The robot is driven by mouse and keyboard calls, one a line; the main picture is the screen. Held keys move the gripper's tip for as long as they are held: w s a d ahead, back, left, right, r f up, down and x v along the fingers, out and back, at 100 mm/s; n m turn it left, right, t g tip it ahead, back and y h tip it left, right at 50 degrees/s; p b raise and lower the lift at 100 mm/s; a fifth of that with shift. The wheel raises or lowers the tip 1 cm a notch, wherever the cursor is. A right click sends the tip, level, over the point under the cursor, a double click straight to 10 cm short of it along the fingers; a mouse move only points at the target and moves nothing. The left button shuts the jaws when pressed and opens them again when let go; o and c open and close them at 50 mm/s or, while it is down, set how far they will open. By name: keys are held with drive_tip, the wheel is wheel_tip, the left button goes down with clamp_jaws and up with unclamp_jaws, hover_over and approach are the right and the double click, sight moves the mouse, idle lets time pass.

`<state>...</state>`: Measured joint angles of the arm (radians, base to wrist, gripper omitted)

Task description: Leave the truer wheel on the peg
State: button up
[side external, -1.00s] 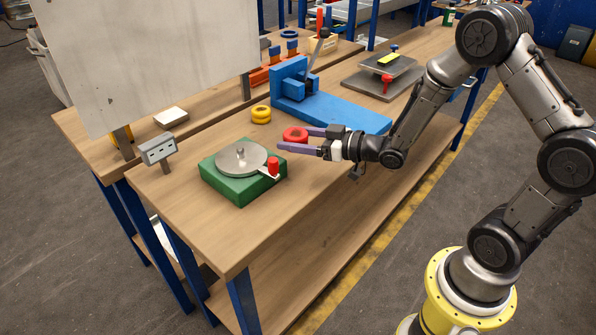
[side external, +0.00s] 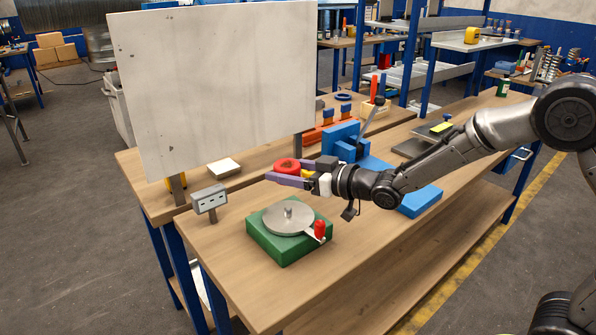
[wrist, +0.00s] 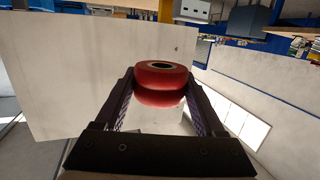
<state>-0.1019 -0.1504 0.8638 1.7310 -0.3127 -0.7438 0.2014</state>
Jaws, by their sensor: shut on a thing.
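A red grooved wheel (side external: 287,164) with a dark centre hole is held between the purple fingers of my gripper (side external: 284,171), above the table. In the wrist view the red wheel (wrist: 160,84) sits between both fingertips, its holed face visible. A green block (side external: 275,248) carries a grey metal disc (side external: 273,220) with a short upright peg (side external: 288,212) at its centre. The peg is bare. A red-knobbed crank (side external: 320,230) sticks out at the disc's right. My gripper is behind and above the disc, apart from the peg. The yellow wheel cannot be made out clearly now.
A small grey display box (side external: 210,199) stands left of the green block. A large pale panel (side external: 215,85) rises behind. A blue fixture (side external: 345,142) with a lever and blue base is behind my gripper. The table front is clear.

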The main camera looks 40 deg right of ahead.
sight(289, 208)
drive_tip(key=shift+f, duration=2.85)
drive_tip(key=shift+f, duration=0.95)
drive_tip(key=shift+f, duration=0.2)
drive_tip(key=shift+r, duration=0.2)
drive_tip(key=shift+r, duration=0.35)
drive_tip(key=shift+f, duration=0.4)
idle(0.9)
drive_tip(key=shift+f, duration=0.15)
